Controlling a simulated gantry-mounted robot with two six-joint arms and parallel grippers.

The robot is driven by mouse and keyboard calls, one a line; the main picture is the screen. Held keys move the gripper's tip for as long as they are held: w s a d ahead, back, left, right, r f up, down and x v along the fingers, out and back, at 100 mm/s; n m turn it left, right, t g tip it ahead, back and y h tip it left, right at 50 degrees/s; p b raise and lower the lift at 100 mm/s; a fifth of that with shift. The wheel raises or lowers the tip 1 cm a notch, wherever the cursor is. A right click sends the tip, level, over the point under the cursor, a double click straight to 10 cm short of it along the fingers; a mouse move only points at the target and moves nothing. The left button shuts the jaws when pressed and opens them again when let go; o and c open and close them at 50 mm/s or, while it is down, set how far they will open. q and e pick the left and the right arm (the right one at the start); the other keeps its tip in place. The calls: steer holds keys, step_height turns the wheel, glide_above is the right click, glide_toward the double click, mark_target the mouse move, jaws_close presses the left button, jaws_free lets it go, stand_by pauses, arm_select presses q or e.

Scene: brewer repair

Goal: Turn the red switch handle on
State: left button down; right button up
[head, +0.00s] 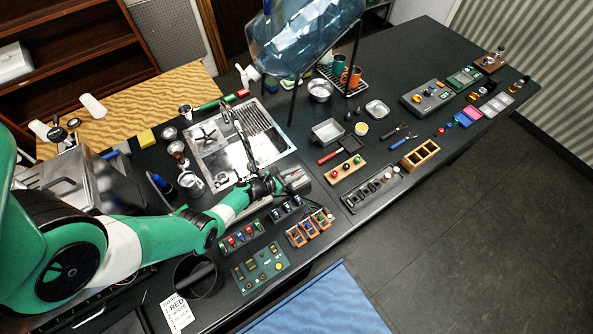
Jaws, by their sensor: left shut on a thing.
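My left arm reaches in from the left across the dark counter. Its gripper (281,182) is at a small grey switch box (300,186) just right of the sink's front corner. A thin bit of red, the switch handle (293,173), shows at the fingertips. The gripper appears shut on this handle. The fingers hide part of it, and its exact angle is too small to tell. My right gripper is not in view.
The sink (215,150) with its tall faucet lies behind the gripper. A row of coloured switches (241,236), a green panel (261,268) and orange holders (310,227) sit in front. A large blue bottle (290,40) stands on a rack behind. The floor at right is clear.

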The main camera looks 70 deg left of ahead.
arm_select(q)
steer(key=shift+w+r+m+h, duration=0.1)
steer(key=shift+r+m+h, duration=0.05)
steer(key=shift+m+h, duration=0.25)
steer(key=c, duration=0.8)
jaws_free()
steer(key=p+v, duration=0.5)
steer(key=v, duration=0.6)
steer(key=shift+s+p, duration=0.35)
steer(key=shift+s, duration=0.05)
